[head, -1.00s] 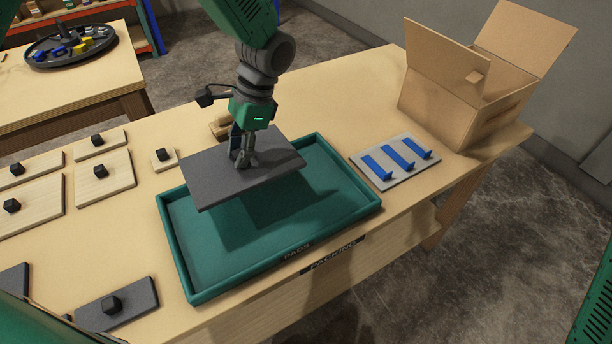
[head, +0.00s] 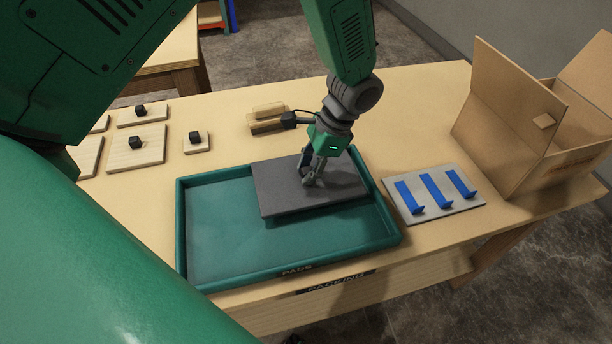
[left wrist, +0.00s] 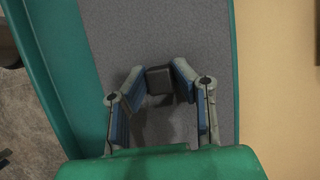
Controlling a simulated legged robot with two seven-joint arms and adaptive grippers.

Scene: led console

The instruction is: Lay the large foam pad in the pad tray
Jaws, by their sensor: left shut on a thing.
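The large foam pad (head: 278,188), a flat dark grey slab, is level over the right part of the green pad tray (head: 225,235). A narrow shadow shows under its front edge; I cannot tell whether it touches the tray floor. My left gripper (head: 312,178) is above the pad, shut on its dark knob. In the left wrist view, the fingers (left wrist: 160,85) flank the knob (left wrist: 160,80), the pad (left wrist: 150,30) lies beneath, and the tray rim (left wrist: 235,50) runs close along its right side. The tray's left part is empty. My right gripper is not in view.
A grey plate with blue hooks (head: 435,195) lies right of the tray, and an open cardboard box (head: 520,130) stands beyond it. Wooden boards with black knobs (head: 138,152) lie at left. A tan block (head: 268,118) is behind the tray.

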